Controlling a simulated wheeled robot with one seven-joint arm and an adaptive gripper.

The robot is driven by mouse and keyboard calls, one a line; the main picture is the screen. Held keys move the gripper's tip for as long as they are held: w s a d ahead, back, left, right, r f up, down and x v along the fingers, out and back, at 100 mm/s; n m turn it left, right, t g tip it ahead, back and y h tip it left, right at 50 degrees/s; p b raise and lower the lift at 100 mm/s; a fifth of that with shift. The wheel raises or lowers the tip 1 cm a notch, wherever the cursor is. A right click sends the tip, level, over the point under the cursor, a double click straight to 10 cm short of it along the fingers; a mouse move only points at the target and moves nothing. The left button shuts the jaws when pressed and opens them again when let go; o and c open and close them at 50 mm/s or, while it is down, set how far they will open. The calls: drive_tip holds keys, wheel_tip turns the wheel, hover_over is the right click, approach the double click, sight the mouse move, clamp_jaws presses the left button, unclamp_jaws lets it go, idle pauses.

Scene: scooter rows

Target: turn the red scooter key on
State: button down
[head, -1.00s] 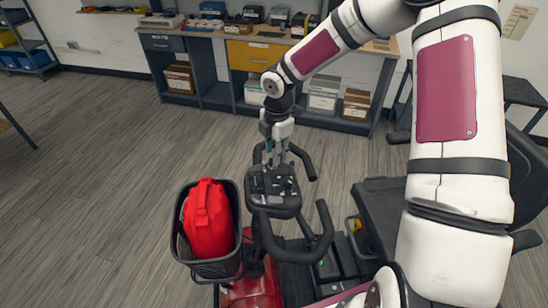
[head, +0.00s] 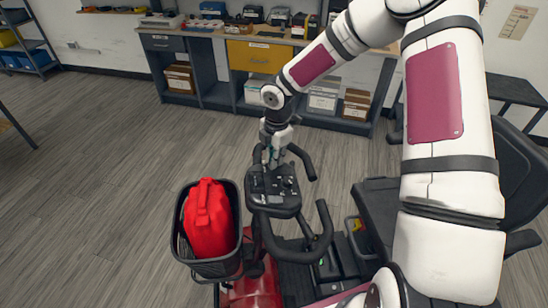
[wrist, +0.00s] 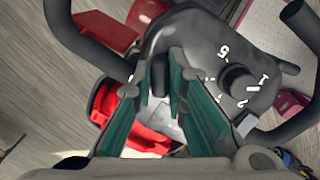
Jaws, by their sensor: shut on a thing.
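The red scooter (head: 252,289) stands below my arm, with its dark control console (head: 275,204) between black handlebars. My gripper (head: 271,165) points down at the far left part of the console. In the wrist view, my gripper (wrist: 160,82) has its green-padded fingers closed around a small dark piece, which looks like the key (wrist: 160,76), at the console (wrist: 195,40). The fingers hide much of it, so I cannot tell its turn angle. A round black dial (wrist: 240,84) with white numbers sits to the right of the fingers.
A black basket (head: 235,262) holding a red bag (head: 208,220) is at the scooter's front. The handlebars (head: 318,240) curve close around the console. A workbench (head: 215,70) with boxes stands behind. The floor to the left is clear.

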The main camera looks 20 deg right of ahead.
drive_tip(key=m+b, duration=0.1)
drive_tip(key=m, duration=0.4)
drive_tip(key=shift+w+g, duration=0.1)
drive_tip(key=shift+g, duration=0.2)
drive_tip(key=m+b, duration=0.1)
drive_tip(key=m, duration=0.5)
drive_tip(key=shift+m+g, duration=0.4)
drive_tip(key=c, duration=1.6)
unclamp_jaws()
wheel_tip(320, 180, up, 12)
drive_tip(key=shift+w+d, duration=0.35)
